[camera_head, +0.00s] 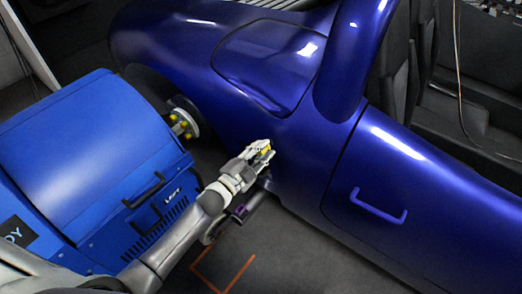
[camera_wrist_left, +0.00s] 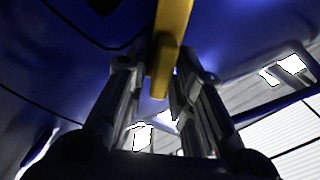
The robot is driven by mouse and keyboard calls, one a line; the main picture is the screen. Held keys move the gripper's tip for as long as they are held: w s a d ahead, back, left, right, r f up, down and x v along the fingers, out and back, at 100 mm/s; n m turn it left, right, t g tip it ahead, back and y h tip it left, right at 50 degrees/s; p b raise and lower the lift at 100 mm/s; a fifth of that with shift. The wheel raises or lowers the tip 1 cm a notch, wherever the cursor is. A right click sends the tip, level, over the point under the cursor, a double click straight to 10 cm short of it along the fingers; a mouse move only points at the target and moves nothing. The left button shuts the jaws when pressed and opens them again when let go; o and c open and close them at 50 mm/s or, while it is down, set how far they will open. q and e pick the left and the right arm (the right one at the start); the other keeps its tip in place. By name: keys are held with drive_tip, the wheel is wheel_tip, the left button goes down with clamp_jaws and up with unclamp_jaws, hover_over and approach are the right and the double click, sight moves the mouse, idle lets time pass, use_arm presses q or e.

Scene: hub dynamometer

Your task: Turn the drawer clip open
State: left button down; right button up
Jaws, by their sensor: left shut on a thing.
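The yellow clip (camera_head: 266,151) sits on the lower side of the blue car body in the head view. In the left wrist view the clip (camera_wrist_left: 172,35) is a yellow bar that comes down from the top between the fingers. My left gripper (camera_head: 260,147) reaches in from the lower left and is shut on this clip. In the left wrist view its two fingers (camera_wrist_left: 160,85) stand on either side of the bar's lower end. The gripper hides part of the clip in the head view. My right gripper does not show.
The blue car body (camera_head: 430,165) fills the right, with a blue handle (camera_head: 378,206) on its side. A blue dynamometer unit (camera_head: 85,150) with a black handle (camera_head: 145,190) stands at the left, by the wheel hub (camera_head: 183,122). Grey floor (camera_head: 290,255) is open below.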

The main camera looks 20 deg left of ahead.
use_arm(q)
drive_tip(key=m, duration=0.2)
drive_tip(key=shift+f+m, duration=0.1)
drive_tip(key=shift+m, duration=0.3)
drive_tip(key=shift+m+b, duration=0.45)
drive_tip(key=shift+m, duration=1.75)
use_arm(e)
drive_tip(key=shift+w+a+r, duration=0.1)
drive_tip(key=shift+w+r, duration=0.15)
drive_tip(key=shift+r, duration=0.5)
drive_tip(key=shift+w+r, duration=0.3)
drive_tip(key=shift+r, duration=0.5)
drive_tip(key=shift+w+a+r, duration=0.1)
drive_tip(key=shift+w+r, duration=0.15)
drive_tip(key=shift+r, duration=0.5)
use_arm(q)
drive_tip(key=shift+f, duration=0.1)
drive_tip(key=c, duration=1.5)
unclamp_jaws()
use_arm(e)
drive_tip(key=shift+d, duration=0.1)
use_arm(q)
drive_tip(key=v, duration=1.2)
